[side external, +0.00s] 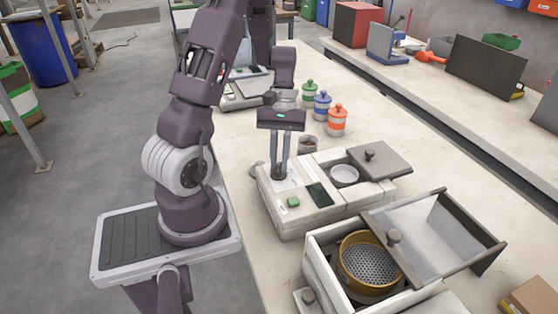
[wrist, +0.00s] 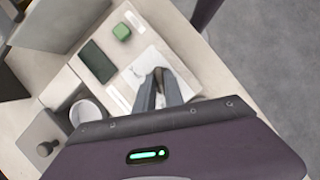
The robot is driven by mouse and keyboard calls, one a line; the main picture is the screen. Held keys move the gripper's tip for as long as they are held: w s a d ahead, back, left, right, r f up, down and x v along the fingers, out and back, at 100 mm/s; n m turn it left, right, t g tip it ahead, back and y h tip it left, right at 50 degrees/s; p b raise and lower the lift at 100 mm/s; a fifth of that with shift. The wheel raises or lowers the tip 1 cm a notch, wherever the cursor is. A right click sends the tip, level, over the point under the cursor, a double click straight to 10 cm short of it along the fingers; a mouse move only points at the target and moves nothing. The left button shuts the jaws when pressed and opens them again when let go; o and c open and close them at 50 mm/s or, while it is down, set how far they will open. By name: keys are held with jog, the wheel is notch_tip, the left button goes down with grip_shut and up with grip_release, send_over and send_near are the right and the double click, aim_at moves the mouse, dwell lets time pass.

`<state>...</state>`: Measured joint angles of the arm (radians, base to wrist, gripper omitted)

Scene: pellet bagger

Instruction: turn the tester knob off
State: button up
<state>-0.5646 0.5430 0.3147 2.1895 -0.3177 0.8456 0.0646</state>
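The tester (side external: 283,222) is a pale box on the bench with a green button (side external: 293,202), a dark display (side external: 320,194) and a round white dish (side external: 344,174). My gripper (side external: 279,174) points down at the tester's white top panel, beside the green button. Its two fingers stand close together around a small dark brown knob, which shows between the fingertips in the wrist view (wrist: 158,76). The fingers appear to press on both its sides and hide most of it, so its turned position cannot be told. The green button (wrist: 122,32) and display (wrist: 97,61) also show in the wrist view.
An open box with a brass sieve (side external: 368,264) stands in front of the tester. A lid with a knob (side external: 380,160) lies at the tester's right.

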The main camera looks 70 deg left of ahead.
jog(key=o, duration=0.3)
jog(key=v, duration=0.7)
jog(key=shift+r, duration=0.1)
jog(key=s+d+r+m+t+y, duration=0.1)
jog(key=s+d+r+m+t, duration=0.1)
jog(key=d, duration=0.4)
jog(key=s+d+r+m+t+y, duration=0.1)
jog(key=s+d+r+m+t, duration=0.2)
jog(key=d+r+m, duration=0.3)
jog(key=s+d+r+m+t+y, duration=0.1)
jog(key=s+d+r+m+t, duration=0.1)
jog(key=d, duration=0.6)
notch_tip(320, 180, up, 2)
jog(key=shift+s+r+m+t+y, duration=0.2)
jog(key=shift+s+m+t+y, duration=0.2)
jog(key=shift+s+m, duration=0.55)
